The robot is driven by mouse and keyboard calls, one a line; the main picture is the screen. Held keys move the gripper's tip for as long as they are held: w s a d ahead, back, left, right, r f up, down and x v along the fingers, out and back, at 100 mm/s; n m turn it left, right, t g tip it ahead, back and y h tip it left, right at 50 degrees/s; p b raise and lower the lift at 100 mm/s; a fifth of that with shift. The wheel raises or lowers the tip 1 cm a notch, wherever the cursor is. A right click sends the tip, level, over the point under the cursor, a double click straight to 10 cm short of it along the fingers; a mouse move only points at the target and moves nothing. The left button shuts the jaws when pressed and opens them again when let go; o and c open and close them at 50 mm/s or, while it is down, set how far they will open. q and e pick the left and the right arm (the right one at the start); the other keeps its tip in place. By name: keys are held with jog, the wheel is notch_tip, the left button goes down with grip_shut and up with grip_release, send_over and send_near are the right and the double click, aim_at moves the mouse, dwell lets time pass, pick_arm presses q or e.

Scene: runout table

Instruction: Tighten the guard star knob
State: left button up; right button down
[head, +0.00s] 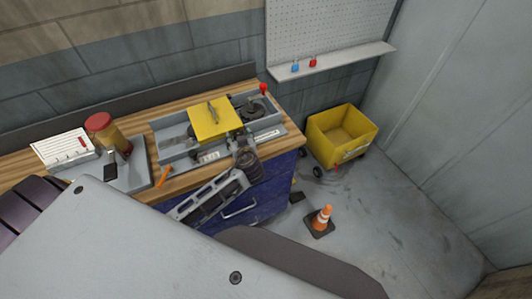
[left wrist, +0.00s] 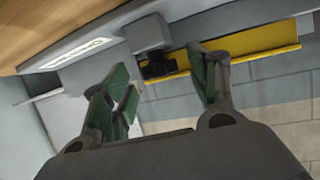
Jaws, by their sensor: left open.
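The black star knob (left wrist: 158,66) shows in the left wrist view on a grey block, beside the edge of the yellow guard (left wrist: 225,60). In the head view the yellow guard (head: 207,124) sits on top of the grey machine on the bench; I cannot make out the knob there, near my gripper. My left gripper (head: 240,143) is at the front side of the guard. In the left wrist view my left gripper (left wrist: 160,68) is open, its green-padded fingers spread on either side of the knob, apparently without touching it. My right gripper is not in view.
A red ball lever (head: 263,88) rises at the machine's right. A yellow cart (head: 322,142) and a traffic cone (head: 321,219) stand on the floor, right.

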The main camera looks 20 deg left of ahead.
pick_arm(q)
jog(key=shift+w+d+n+g+y, duration=0.2)
jog(key=shift+n+g+y, duration=0.5)
jog(key=shift+n+y, duration=0.15)
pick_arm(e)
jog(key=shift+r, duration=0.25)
pick_arm(q)
jog(key=shift+n+g+y+p, duration=0.25)
jog(key=shift+n+g+p, duration=0.1)
jog(key=shift+n+g, duration=0.1)
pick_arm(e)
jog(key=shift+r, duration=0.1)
